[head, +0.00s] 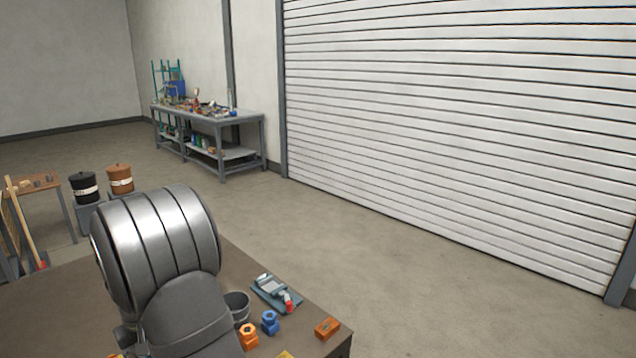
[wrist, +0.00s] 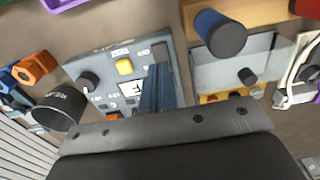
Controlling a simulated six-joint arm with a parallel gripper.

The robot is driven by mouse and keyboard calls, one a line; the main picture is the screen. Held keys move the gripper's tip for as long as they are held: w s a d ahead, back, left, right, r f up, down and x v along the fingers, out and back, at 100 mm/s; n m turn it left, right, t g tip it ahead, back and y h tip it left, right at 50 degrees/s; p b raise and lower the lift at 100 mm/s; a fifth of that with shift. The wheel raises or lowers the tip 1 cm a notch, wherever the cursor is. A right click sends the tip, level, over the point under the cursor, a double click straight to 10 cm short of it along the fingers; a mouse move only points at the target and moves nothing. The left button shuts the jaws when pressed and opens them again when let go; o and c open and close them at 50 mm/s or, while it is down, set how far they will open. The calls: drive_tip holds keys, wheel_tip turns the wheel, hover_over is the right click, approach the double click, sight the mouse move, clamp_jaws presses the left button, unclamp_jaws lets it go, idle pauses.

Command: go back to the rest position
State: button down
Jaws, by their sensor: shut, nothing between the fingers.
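My gripper (wrist: 158,86) shows in the wrist view as a narrow pair of fingers pressed together, with nothing between them. It hangs over a grey-blue control panel (wrist: 90,64) that carries a black knob, a yellow button and a small display. The fingers hide part of the panel's right side. I cannot tell whether the fingertips touch the panel. In the head view, the large grey links of my arm fill the lower left, and my gripper is hidden there.
In the head view, a dark cup (head: 237,306), an orange bolt (head: 248,336), a blue bolt (head: 270,322), a grey-blue device (head: 276,293) and an orange block (head: 327,327) stand on the brown table (head: 50,305). Open floor lies beyond.

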wheel_tip(320, 180, up, 2)
drive_tip(key=shift+r, duration=0.1)
wheel_tip(320, 180, down, 6)
drive_tip(key=shift+f, duration=0.1)
wheel_tip(320, 180, up, 13)
drive_tip(key=w+a+g+h, duration=0.1)
drive_tip(key=w+a, duration=0.1)
drive_tip(key=shift+w+a, duration=0.3)
drive_tip(key=shift+a, duration=0.1)
